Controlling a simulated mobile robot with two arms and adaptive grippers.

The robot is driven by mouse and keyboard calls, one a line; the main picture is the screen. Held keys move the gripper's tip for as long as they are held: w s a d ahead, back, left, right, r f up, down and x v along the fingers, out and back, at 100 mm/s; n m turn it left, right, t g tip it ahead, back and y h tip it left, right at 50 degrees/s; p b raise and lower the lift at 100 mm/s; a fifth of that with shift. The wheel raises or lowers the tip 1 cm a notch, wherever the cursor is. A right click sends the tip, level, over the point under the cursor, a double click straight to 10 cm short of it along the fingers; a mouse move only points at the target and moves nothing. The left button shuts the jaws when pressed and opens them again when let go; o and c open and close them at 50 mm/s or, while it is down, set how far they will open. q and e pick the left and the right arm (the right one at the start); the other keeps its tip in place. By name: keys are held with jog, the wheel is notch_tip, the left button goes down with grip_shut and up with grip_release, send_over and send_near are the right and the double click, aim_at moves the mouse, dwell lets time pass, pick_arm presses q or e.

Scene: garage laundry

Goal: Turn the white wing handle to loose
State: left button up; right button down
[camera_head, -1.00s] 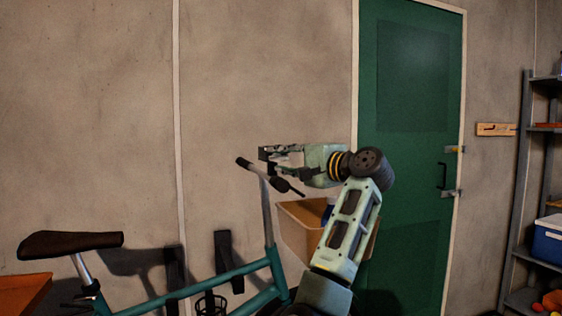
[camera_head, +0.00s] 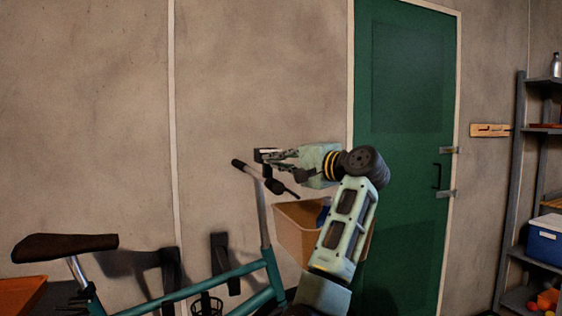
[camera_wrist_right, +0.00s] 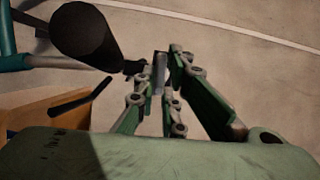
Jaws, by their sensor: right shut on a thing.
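My right gripper (camera_head: 266,155) is beside the bicycle's handlebar, in front of the bare wall. Its fingers are drawn together at the tips. In the right wrist view my right gripper (camera_wrist_right: 163,70) is shut on a thin, pale grey-white piece (camera_wrist_right: 159,70), which I take to be the white wing handle. The fingertips cover most of it, so its shape and how far it is turned cannot be told. My left gripper is not in view.
The teal bicycle (camera_head: 235,273) stands below, its dark handlebar grip (camera_head: 243,168) close to my fingers. A tan box (camera_head: 296,228) sits behind my right forearm. A green door (camera_head: 405,110) and a shelf rack (camera_head: 519,180) stand to the right. The upper wall is clear.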

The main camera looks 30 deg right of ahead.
jog(key=shift+w+a+r+n+g+h+p, duration=0.15)
jog(key=shift+n+g+h+p, duration=0.7)
jog(key=shift+n+p, duration=1.1)
jog(key=shift+s+a+r+n+g+h+p, duration=0.15)
jog(key=shift+n+g+h+p, duration=0.55)
jog(key=shift+n+h+p, duration=1.2)
jog(key=shift+w+a+r+n+g+h+p, duration=0.15)
jog(key=shift+n+g+p, duration=0.95)
jog(key=shift+n, duration=1.55)
jog(key=shift+t+p, duration=0.35)
jog(key=shift+t, duration=0.1)
jog(key=c, duration=1.8)
grip_release()
jog(key=shift+f, duration=0.1)
jog(key=shift+c, duration=0.2)
